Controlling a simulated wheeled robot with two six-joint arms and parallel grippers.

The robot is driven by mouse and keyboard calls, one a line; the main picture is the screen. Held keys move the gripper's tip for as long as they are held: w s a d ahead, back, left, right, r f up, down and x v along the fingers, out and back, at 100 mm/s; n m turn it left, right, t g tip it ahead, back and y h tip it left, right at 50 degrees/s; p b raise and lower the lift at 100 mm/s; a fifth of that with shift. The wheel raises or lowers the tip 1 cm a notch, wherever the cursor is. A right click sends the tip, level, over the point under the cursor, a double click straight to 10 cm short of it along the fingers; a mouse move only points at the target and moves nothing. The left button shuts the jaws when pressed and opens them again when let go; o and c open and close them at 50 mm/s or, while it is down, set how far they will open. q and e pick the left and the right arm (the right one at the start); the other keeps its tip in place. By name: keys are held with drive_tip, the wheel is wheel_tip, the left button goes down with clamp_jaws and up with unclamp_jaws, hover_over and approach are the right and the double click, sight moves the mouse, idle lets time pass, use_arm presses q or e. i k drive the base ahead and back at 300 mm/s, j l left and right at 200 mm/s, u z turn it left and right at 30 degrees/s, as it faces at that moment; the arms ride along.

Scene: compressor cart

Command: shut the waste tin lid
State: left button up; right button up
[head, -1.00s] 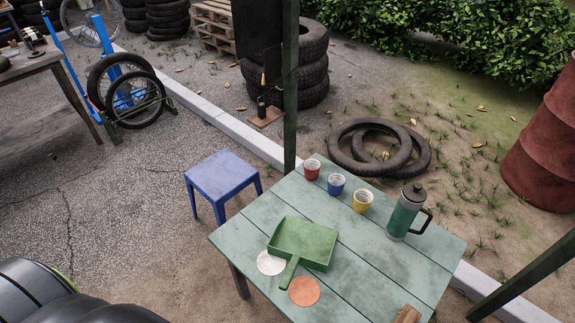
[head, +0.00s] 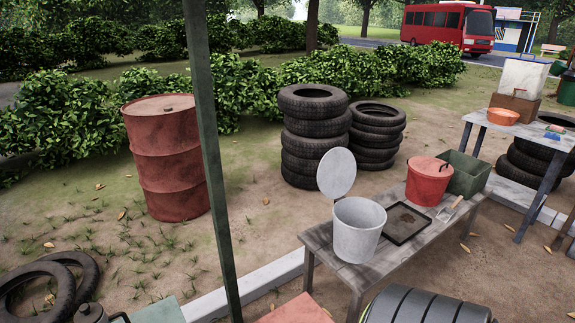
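A pale grey tin (head: 358,236) stands upright near the left end of a weathered grey bench (head: 356,274). Its round grey lid (head: 337,172) stands up, open, at the tin's back left rim. A red tin (head: 427,183) with a red lid that lies on top stands further along the bench. I take the grey tin with the raised lid as the waste tin; no label can be read. Neither of my grippers is in view.
On the bench, a dark flat tray (head: 406,223) lies beside the grey tin, with a trowel (head: 449,210) and green crate (head: 466,174) further right. A green post (head: 213,170) stands left.

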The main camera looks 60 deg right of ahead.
sight(337, 171)
drive_tip(key=k+l+z, duration=0.1)
drive_tip(key=k+z, duration=0.15)
drive_tip(key=k, duration=0.4)
drive_tip(key=z, duration=0.45)
drive_tip(key=j+z, duration=0.15)
drive_tip(key=z, duration=0.7)
drive_tip(key=j+z, duration=0.1)
drive_tip(key=z, duration=0.3)
drive_tip(key=k+j+z, duration=0.2)
drive_tip(key=i+l+u, duration=0.35)
drive_tip(key=i+l, duration=0.75)
